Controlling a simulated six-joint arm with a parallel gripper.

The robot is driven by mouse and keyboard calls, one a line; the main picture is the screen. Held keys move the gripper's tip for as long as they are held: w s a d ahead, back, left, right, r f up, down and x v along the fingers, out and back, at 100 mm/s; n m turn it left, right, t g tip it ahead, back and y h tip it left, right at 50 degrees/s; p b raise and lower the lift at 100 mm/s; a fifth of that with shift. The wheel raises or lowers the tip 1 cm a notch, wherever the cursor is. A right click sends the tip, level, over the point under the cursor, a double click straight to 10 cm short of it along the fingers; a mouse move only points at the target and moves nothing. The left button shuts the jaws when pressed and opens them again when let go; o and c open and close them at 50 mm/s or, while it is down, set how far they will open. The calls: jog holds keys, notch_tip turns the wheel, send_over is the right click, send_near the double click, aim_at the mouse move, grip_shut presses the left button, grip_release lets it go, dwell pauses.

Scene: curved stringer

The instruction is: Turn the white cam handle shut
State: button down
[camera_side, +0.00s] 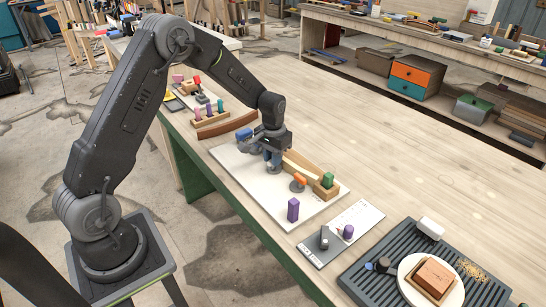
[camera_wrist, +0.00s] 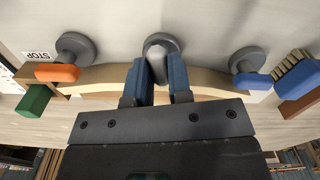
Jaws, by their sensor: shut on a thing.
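The white cam handle (camera_wrist: 158,66) sits between my gripper's two blue fingers (camera_wrist: 162,84) in the wrist view, on its round grey cam (camera_wrist: 160,43). The fingers are shut on it, and they hide part of it. It points roughly along the fingers, toward the curved wooden stringer (camera_wrist: 105,77). In the side view my gripper (camera_side: 272,162) is down at the pale board and hides the white handle. The orange cam handle (camera_wrist: 57,73) and the blue cam handle (camera_wrist: 252,81) flank it; both reach over the stringer's edge.
A blue brush (camera_wrist: 300,78) lies right of the blue handle in the wrist view. A green block (camera_side: 327,180) stands at the stringer's end and a purple block (camera_side: 293,210) on the pale board (camera_side: 265,193). The bench behind (camera_side: 400,150) is clear.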

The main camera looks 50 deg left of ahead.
jog(key=shift+m, duration=1.6)
jog(key=c, duration=1)
grip_release()
jog(key=shift+c, duration=0.2)
notch_tip(320, 180, up, 14)
